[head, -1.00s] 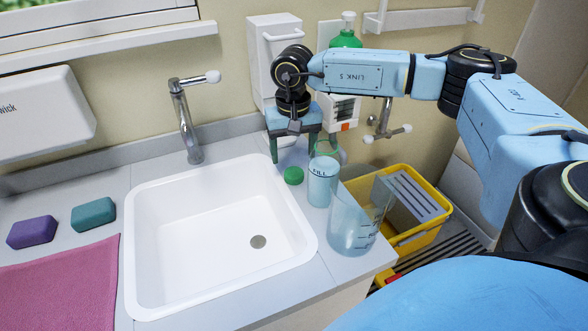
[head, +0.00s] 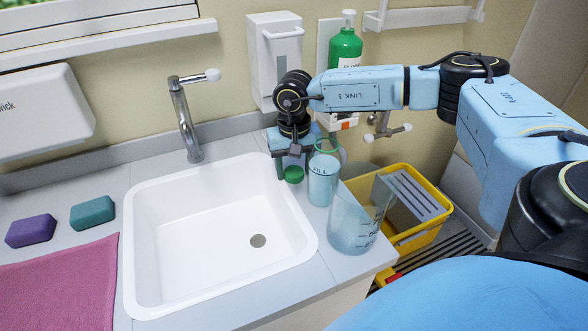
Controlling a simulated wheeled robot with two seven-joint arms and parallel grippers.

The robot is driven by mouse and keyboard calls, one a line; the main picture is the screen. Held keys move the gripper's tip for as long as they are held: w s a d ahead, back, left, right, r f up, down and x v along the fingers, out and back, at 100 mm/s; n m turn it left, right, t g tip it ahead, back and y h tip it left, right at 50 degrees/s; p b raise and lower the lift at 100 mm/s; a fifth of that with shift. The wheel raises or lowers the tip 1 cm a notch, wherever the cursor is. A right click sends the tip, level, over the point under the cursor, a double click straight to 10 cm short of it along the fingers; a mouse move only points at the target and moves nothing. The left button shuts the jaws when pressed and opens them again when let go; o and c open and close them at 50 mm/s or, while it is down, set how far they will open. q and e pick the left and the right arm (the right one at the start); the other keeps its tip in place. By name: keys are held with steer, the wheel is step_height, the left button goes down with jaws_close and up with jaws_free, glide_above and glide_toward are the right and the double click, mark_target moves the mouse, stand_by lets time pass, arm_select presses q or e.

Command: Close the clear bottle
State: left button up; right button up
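The clear bottle (head: 322,186), with a fill mark and a green ring around its open top, stands upright on the counter right of the sink. A round green cap (head: 293,175) lies on the counter just left of it. My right gripper (head: 293,168) points down over the cap, with its fingers low around it. The cap partly shows between the fingers; whether they touch it I cannot tell. My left gripper is not in view.
A clear measuring jug (head: 352,232) stands in front of the bottle. The white sink (head: 170,240) is to the left. A green pump bottle (head: 345,46) hangs on the wall behind. A yellow bin (head: 420,235) stands to the right. Purple (head: 30,231) and teal (head: 92,213) blocks lie far left.

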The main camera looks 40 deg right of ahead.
mark_target(294, 171)
steer(key=c, duration=0.6)
steer(key=shift+c, duration=0.2)
step_height(294, 171, up, 10)
steer(key=p, duration=0.1)
